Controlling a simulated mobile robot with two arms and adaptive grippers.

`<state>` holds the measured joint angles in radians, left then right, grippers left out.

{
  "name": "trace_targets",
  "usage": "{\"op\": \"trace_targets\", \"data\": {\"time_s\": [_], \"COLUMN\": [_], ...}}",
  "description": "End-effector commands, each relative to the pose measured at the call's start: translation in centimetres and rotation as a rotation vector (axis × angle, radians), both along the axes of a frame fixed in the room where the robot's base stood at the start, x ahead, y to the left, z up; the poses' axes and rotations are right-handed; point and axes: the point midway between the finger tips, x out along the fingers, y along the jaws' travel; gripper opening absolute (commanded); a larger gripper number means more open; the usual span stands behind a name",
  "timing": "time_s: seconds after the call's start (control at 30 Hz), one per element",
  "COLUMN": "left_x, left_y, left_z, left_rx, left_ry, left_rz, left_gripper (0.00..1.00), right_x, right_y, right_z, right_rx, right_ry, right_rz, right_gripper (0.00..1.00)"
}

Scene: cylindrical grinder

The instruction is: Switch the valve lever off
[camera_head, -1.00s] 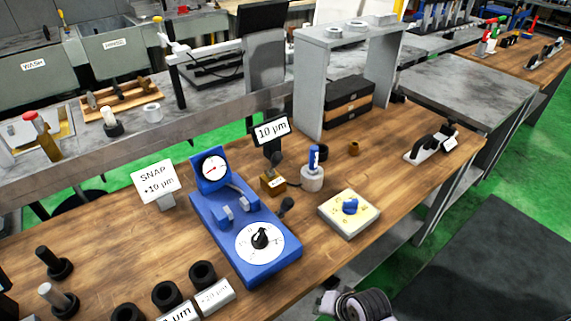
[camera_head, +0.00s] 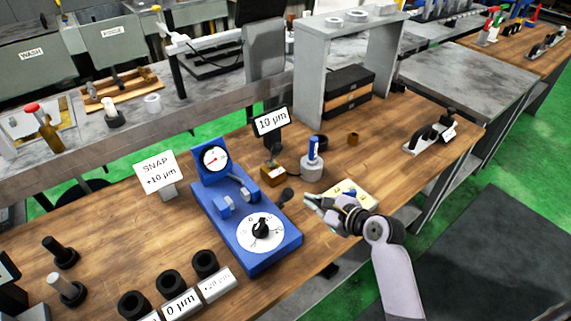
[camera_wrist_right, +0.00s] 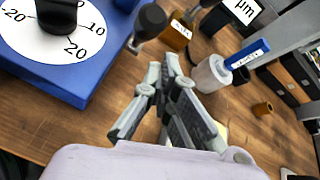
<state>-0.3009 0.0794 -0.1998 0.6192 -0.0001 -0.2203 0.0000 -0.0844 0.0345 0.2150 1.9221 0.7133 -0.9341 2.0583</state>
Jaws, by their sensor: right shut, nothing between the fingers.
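A short lever with a black ball knob (camera_head: 287,195) stands at the right side of the blue gauge fixture (camera_head: 280,262); the knob also shows in the wrist view (camera_wrist_right: 151,20). A blue upright handle (camera_head: 313,148) stands on a round grey base; it shows in the wrist view (camera_wrist_right: 248,53). Nothing marks which one is the valve lever. My right gripper (camera_head: 308,203) is shut and empty, just right of the black knob and apart from it. It shows in the wrist view (camera_wrist_right: 172,62). My left gripper is not in view.
A yellow-topped block (camera_head: 366,197) is partly hidden behind my right gripper. A brass-coloured block (camera_head: 272,175) and a 10 µm display (camera_head: 271,122) stand behind the black knob. Black rings (camera_head: 168,287) lie at the front.

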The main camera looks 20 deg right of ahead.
Motion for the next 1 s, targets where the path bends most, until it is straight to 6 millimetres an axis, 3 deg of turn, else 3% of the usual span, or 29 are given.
{"op": "trace_targets", "data": {"time_s": [0.1,0.27,0.67,0.83,1.0], "left_x": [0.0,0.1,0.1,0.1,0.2], "left_y": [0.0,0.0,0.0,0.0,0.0], "left_z": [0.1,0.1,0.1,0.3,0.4], "left_rx": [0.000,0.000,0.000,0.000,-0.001], "left_ry": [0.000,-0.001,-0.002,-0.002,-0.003], "left_rz": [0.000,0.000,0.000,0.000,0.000], "left_gripper": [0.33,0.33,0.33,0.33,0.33], "right_x": [2.0,3.0,3.3,5.1,8.3], "right_y": [-1.0,-1.6,-1.5,-0.8,0.3], "right_z": [1.5,2.3,2.3,1.6,0.4], "right_rx": [0.217,0.348,0.356,0.354,0.353], "right_ry": [0.005,0.010,0.011,0.012,0.011], "right_rz": [-0.117,-0.180,-0.182,-0.182,-0.181], "right_gripper": [0.00,0.00,0.00,0.00,0.00]}}
